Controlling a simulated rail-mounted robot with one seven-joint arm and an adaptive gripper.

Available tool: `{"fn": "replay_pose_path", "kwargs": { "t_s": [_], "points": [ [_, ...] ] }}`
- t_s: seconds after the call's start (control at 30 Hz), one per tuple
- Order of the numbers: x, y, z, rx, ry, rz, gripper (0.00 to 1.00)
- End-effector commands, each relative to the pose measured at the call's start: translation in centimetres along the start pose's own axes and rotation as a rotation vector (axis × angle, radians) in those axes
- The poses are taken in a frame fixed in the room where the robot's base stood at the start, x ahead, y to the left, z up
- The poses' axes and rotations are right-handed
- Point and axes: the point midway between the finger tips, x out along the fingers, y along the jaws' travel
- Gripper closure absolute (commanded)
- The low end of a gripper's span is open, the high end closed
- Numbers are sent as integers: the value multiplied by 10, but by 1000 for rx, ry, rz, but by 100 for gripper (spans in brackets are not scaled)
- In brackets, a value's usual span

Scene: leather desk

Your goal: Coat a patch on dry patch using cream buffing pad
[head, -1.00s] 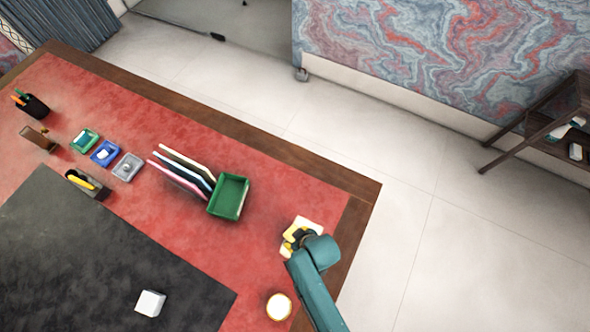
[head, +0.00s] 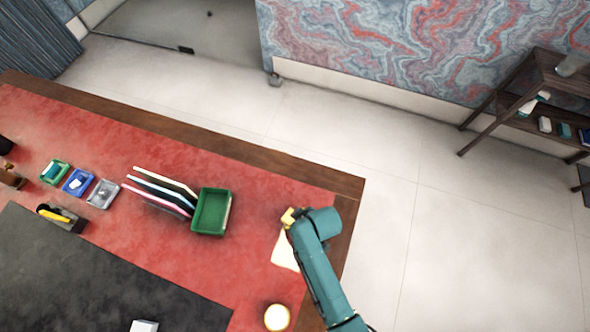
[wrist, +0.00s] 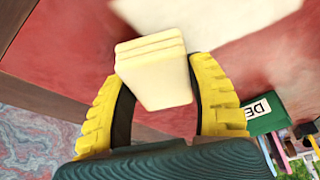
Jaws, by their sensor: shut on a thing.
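My gripper (wrist: 160,85) has yellow ribbed fingers, shut on the cream buffing pad (wrist: 155,75), a pale block with ridged layers at one end. A pale, flat, roughly square patch (head: 285,250), seemingly the dry patch, lies on the red desk near its right edge. It also shows, blurred, beyond the pad in the wrist view (wrist: 215,18). In the head view my gripper (head: 290,217) is at the far edge of the patch, and my arm covers part of it. The pad seems raised off the patch; the exact gap cannot be told.
A round cream-topped thing (head: 277,317) stands nearer on the desk. A green tray (head: 198,222) and upright folders (head: 150,198) are to the left. Small trays (head: 103,193), a dark holder (head: 60,218) and a white block (head: 144,326) are further left. Red desk lies clear between.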

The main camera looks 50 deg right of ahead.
Motion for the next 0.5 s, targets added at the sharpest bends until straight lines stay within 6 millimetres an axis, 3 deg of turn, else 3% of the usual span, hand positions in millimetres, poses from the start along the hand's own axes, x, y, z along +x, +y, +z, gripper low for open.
{"fn": "replay_pose_path", "kwargs": {
  "t_s": [0.03,0.5],
  "points": [
    [-9,0,-5,-1,1,0,77],
    [-47,-2,-22,-6,1,-2,77]
  ]
}}
